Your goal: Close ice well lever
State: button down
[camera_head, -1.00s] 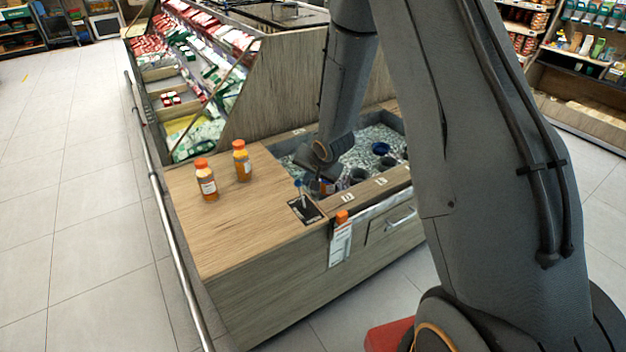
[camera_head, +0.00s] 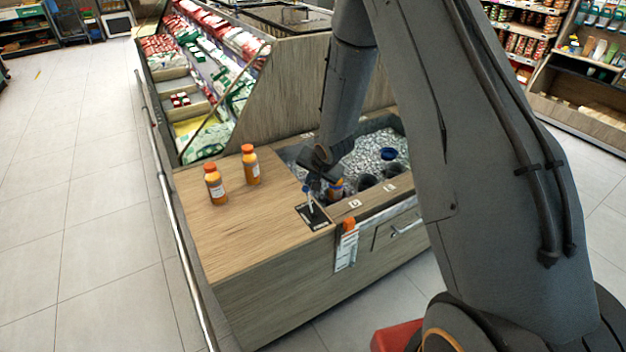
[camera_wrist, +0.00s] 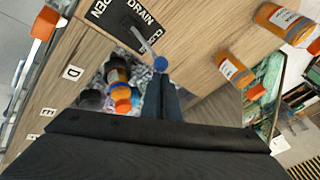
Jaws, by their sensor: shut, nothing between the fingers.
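The lever with a blue knob (camera_wrist: 161,64) stands on a black plate (camera_wrist: 125,18) marked OPEN, DRAIN and a partly covered CLOSE. In the wrist view its metal rod leans over the CLOSE lettering. My gripper (camera_wrist: 164,80) is shut and empty, with its fingertips just below the knob; I cannot tell whether they touch it. In the head view the plate (camera_head: 313,216) lies on the wooden counter top, and the blue knob (camera_head: 306,189) is just left of my gripper (camera_head: 313,182). The ice well (camera_head: 382,150) is behind, partly hidden by my arm.
Two orange juice bottles (camera_head: 215,184) (camera_head: 250,165) stand on the counter left of the lever. More bottles (camera_wrist: 121,92) sit in the ice. An orange-capped item (camera_head: 347,242) is on the counter's front face. The front left counter top is clear.

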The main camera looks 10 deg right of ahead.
jog(key=shift+s+f, duration=0.15)
jog(key=shift+s, duration=0.1)
jog(key=s+d+r+p, duration=0.2)
jog(key=r, duration=0.4)
jog(key=s+d+r+p, duration=0.1)
jog(key=s+r+p, duration=0.1)
jog(key=r, duration=0.5)
jog(key=s+r+n+g+h+b, duration=0.1)
jog(key=s+n+g+b, duration=0.3)
jog(key=s, duration=2.1)
jog(key=r+n+b, duration=0.1)
jog(key=n+b, duration=0.2)
jog(key=shift+s+d+g+b, duration=0.15)
jog(key=shift+s+g+b, duration=0.15)
jog(key=shift+g, duration=0.1)
